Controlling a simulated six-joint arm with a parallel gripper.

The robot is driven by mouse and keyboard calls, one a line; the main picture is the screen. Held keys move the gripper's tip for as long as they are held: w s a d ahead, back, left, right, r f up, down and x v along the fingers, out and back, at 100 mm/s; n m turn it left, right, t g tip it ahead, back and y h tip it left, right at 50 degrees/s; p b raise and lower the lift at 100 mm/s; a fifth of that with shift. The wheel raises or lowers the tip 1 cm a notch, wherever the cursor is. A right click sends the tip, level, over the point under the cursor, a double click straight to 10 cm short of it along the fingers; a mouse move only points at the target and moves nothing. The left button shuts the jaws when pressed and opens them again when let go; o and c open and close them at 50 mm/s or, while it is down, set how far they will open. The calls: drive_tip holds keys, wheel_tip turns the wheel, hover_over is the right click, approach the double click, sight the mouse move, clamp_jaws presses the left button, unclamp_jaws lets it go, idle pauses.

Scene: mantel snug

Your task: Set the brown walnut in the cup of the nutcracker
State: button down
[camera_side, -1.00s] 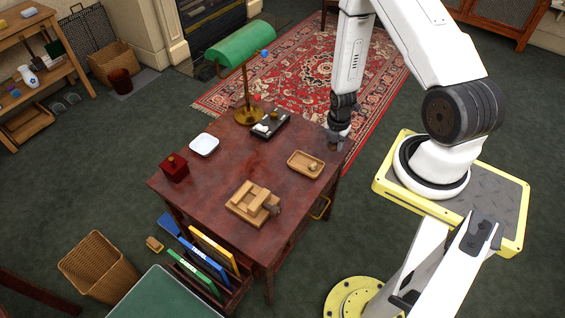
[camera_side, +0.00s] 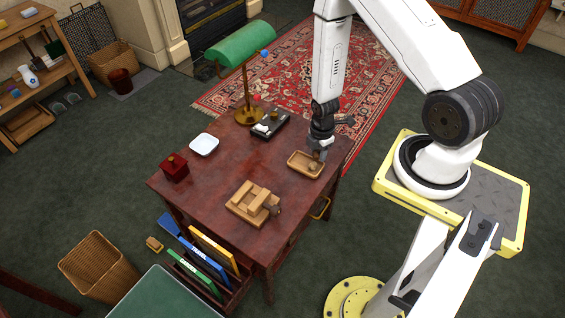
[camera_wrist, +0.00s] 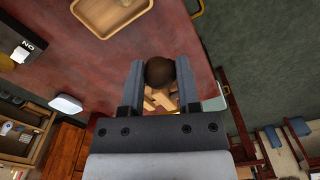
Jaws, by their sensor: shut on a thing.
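The brown walnut (camera_wrist: 160,71) is between my two fingertips in the wrist view. My gripper (camera_wrist: 159,75) is shut on it. In the side view my gripper (camera_side: 319,154) is over the right part of the small wooden tray (camera_side: 293,167), and the held walnut is hard to make out there. The wooden nutcracker (camera_side: 247,205) stands on the table to the left of and nearer than my gripper. In the wrist view the nutcracker (camera_wrist: 163,98) is partly hidden behind the walnut and fingers, so its cup is not clear.
A light tan nut (camera_side: 312,167) lies in the wooden tray. The tabletop between tray and nutcracker is clear.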

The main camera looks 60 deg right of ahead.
drive_tip(key=s+a+r+m, duration=0.1)
drive_tip(key=a+r+m, duration=0.1)
drive_tip(key=a+m, duration=1.1)
drive_tip(key=shift+s+a, duration=0.25)
drive_tip(key=shift+a, duration=1.65)
drive_tip(key=shift+w+f, duration=0.1)
drive_tip(key=w+f, duration=0.1)
drive_tip(key=w, duration=0.2)
drive_tip(key=w+f, duration=0.1)
drive_tip(key=w, duration=0.1)
drive_tip(key=w+a+f, duration=0.1)
drive_tip(key=w+f, duration=0.1)
drive_tip(key=w, duration=0.1)
drive_tip(key=shift+w, duration=0.3)
approach(251, 195)
drive_tip(key=s+f, duration=0.1)
drive_tip(key=s+a+f, duration=0.1)
drive_tip(key=shift+s+a+f, duration=0.15)
drive_tip(key=shift+s+a, duration=0.05)
drive_tip(key=shift+s, duration=0.15)
drive_tip(key=shift+w+f, duration=0.3)
drive_tip(key=shift+f, duration=0.05)
drive_tip(key=shift+w+a+f, duration=0.1)
drive_tip(key=shift+w+f, duration=0.2)
drive_tip(key=shift+f, duration=1.5)
